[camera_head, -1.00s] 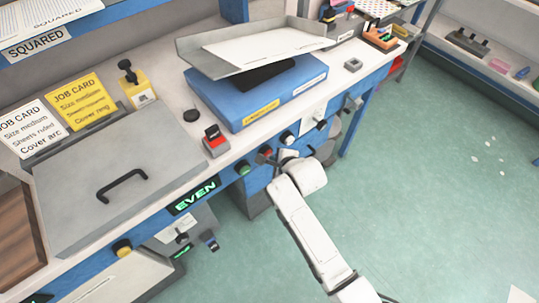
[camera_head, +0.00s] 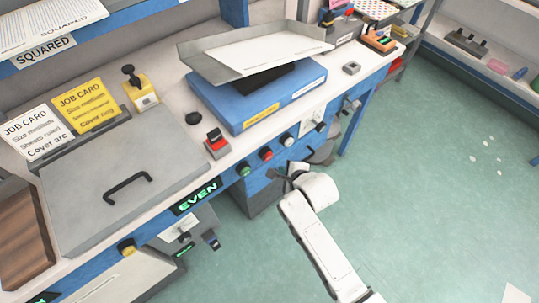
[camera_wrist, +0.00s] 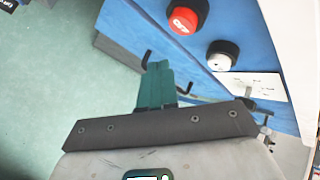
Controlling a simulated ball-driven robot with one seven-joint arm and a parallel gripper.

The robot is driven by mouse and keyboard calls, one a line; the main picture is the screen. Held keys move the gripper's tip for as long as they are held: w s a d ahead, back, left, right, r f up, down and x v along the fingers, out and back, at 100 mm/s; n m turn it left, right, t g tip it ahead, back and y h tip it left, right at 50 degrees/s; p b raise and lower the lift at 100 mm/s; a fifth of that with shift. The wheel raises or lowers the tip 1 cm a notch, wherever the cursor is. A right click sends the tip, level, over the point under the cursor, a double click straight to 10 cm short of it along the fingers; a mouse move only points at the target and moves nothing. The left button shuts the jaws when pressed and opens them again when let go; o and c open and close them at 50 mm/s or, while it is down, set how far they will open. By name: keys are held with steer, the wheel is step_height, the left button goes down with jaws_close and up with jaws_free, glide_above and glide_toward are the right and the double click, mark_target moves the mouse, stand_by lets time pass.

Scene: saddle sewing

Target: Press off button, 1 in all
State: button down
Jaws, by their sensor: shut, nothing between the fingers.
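The off button is a round red button in a black collar on the blue front panel of the bench. It shows in the head view (camera_head: 266,154) and large in the wrist view (camera_wrist: 184,20), where white lettering on its face looks like "OFF". My gripper (camera_head: 272,176) is just below the button in the head view, apart from it. In the wrist view its teal fingers (camera_wrist: 157,78) are shut together with nothing between them, below and left of the button. Whether the button is pressed in cannot be told.
A green button (camera_head: 243,169) sits left of the red one, and a white knob (camera_head: 287,139) to its right. The green-lit "EVEN" display (camera_head: 197,196) is further left. Grey hardware sticks out below the panel.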

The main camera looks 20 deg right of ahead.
steer(key=shift+s+d+p, duration=0.3)
steer(key=shift+s+p, duration=0.05)
steer(key=shift+s, duration=0.6)
steer(key=s+d+r+n+g, duration=0.2)
steer(key=s+r+n, duration=0.1)
steer(key=s+n, duration=0.4)
steer(key=s+d+r+n+g, duration=0.2)
steer(key=s+n, duration=0.5)
steer(key=s, duration=0.4)
steer(key=s+d+r+n+g+h, duration=0.1)
steer(key=s+d+r+n+g, duration=0.2)
steer(key=s+n, duration=0.4)
steer(key=s+g, duration=0.1)
steer(key=s, duration=0.1)
steer(key=shift+s+r+n, duration=0.35)
steer(key=shift+n, duration=0.05)
